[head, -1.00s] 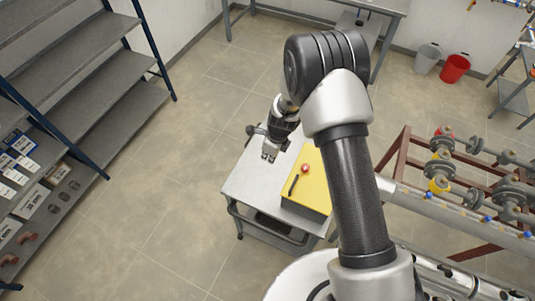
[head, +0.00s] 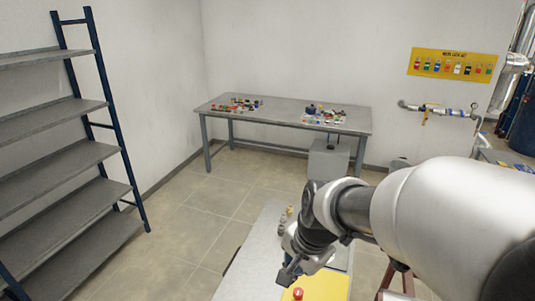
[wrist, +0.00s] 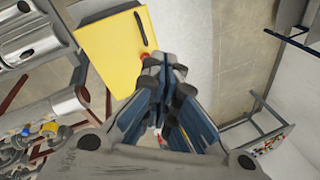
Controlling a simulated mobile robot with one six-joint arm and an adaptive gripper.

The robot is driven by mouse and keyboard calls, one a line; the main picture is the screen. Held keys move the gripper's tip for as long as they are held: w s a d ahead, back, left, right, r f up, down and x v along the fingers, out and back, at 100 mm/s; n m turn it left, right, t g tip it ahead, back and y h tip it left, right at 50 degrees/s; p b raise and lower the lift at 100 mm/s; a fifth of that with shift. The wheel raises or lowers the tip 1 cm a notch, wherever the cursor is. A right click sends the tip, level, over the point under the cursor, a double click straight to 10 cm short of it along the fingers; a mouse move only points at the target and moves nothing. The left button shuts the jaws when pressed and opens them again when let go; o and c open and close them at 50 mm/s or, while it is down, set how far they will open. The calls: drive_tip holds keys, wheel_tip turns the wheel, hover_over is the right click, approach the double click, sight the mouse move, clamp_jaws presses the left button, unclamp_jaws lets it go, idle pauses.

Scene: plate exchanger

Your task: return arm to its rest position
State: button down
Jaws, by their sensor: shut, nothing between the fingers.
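My gripper (head: 287,277) is at the bottom middle of the head view, above the grey cart, with the arm coming in from the right. In the wrist view my gripper (wrist: 165,68) has its fingers together and holds nothing. A yellow box (head: 326,285) with a red button (head: 297,293) is on the cart, below and beside the gripper. The yellow box also shows in the wrist view (wrist: 108,48), with a black bar on it. My arm hides part of the cart and what lies behind it.
The grey cart top (head: 247,268) is bare on its left side. A workbench (head: 285,113) with small parts stands at the back wall. A shelf rack (head: 75,155) stands on the left. A yellow lock board (head: 452,65) hangs at the right. Floor between rack and cart is clear.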

drive_tip(key=s+d+f+n+h+b, duration=0.1)
drive_tip(key=s+d+f+n+b, duration=0.2)
drive_tip(key=s+b, duration=0.3)
drive_tip(key=s+d+f+n+t+b, duration=0.1)
drive_tip(key=s+d+f+n+b, duration=0.3)
drive_tip(key=s, duration=0.8)
drive_tip(key=d+n+b, duration=0.1)
drive_tip(key=n+b, duration=0.1)
drive_tip(key=shift+s+d+n+t+h+b, duration=0.2)
drive_tip(key=shift+d+n+t+h+b, duration=0.1)
drive_tip(key=shift+d+h, duration=0.1)
drive_tip(key=c, duration=2.4)
unclamp_jaws()
drive_tip(key=shift+f, duration=0.1)
